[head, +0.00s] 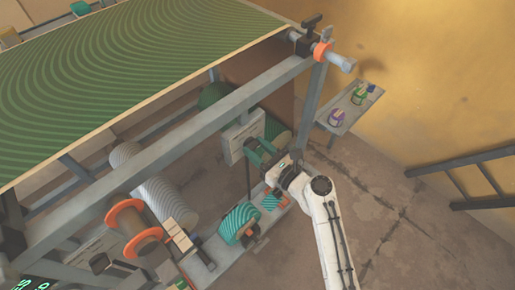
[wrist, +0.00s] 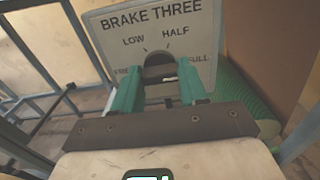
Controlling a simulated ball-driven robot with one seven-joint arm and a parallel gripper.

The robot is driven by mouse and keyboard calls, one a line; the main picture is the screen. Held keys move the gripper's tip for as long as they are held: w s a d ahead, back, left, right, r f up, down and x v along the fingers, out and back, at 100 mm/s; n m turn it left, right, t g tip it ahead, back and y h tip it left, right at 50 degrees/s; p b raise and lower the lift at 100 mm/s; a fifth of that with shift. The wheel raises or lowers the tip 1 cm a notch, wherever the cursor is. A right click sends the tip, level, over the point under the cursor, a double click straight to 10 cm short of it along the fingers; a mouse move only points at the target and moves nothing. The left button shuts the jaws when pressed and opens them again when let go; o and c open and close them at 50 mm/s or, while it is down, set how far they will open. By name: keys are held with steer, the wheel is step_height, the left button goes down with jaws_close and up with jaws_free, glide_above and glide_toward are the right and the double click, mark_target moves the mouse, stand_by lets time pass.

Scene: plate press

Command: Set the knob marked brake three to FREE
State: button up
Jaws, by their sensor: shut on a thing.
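The brake three plate (wrist: 150,22) is a pale panel marked FREE, LOW, HALF and FULL. A dark round knob (wrist: 159,61) sits at the middle of the plate, under the tick marks. My gripper (wrist: 160,84) has its two green fingers on either side of the knob, shut on it. A small white mark shows low on the knob; I cannot tell which setting it points to. In the head view my gripper (head: 262,150) reaches the plate and hides the knob.
A green roller (wrist: 245,100) lies behind the plate on the right. Grey frame beams (head: 170,145) run above left. A low bench (head: 215,262) with striped rolls stands below. A small shelf (head: 346,117) holds spools on the right.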

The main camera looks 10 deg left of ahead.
steer(key=c, duration=0.3)
